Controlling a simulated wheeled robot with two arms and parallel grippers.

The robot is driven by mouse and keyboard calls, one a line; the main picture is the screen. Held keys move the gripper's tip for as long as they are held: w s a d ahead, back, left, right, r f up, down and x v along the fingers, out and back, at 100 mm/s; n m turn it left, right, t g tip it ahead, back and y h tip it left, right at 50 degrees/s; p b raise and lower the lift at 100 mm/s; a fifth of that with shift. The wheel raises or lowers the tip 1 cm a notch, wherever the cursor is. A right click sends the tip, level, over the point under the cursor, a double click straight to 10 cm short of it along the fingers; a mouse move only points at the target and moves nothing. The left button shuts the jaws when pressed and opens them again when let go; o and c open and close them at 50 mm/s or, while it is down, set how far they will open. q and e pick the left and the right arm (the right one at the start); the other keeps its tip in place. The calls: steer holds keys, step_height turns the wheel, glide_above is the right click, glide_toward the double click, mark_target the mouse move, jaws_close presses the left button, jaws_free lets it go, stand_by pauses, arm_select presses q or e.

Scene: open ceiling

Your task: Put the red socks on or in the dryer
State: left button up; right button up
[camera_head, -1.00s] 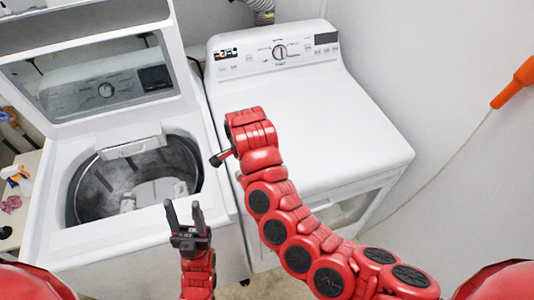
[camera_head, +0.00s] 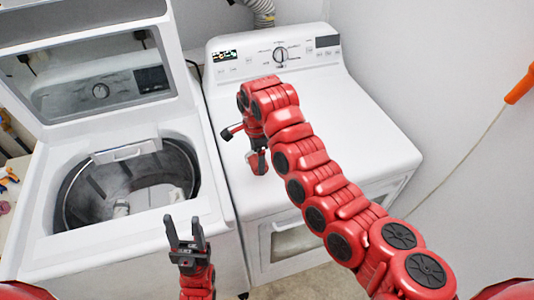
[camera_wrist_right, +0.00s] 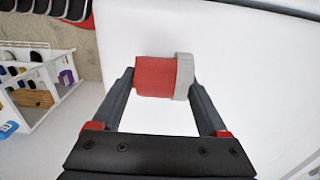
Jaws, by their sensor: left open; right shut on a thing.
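The dryer (camera_head: 350,130) is the white machine on the right in the head view, with a knob and small display on its back panel. My right gripper (camera_head: 258,163) points down over the left part of the dryer top. In the right wrist view a red sock (camera_wrist_right: 155,77) with a grey end (camera_wrist_right: 184,76) lies between its fingers, and the gripper is shut on it. The sock is mostly hidden in the head view. I cannot tell whether it touches the dryer top. My left gripper (camera_head: 186,240) is open and empty, in front of the washer.
The washer (camera_head: 80,245) stands left of the dryer with its lid up and its drum (camera_head: 130,190) open, with some light items inside. An orange object (camera_head: 520,85) with a cord is at the right wall. Much of the dryer top is clear.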

steer(key=w, duration=0.1)
steer(key=w+d, duration=0.1)
steer(key=w, duration=0.1)
steer(key=shift+w+d+p, duration=0.2)
steer(key=shift+d+p, duration=0.1)
steer(key=shift+w+d+f+b, duration=0.1)
steer(key=shift+w+f+b, duration=0.25)
steer(key=shift+b, duration=0.1)
steer(key=shift+w+d, duration=0.3)
steer(key=shift+w, duration=0.1)
steer(key=shift+w+d+b, duration=0.1)
steer(key=shift+w+b, duration=0.45)
steer(key=shift+b, duration=0.45)
steer(key=shift+s+d+f+p, duration=0.15)
steer(key=shift+f+p, duration=0.35)
steer(key=shift+p, duration=0.65)
steer(key=shift+f+b, duration=0.4)
steer(key=shift+f, duration=0.8)
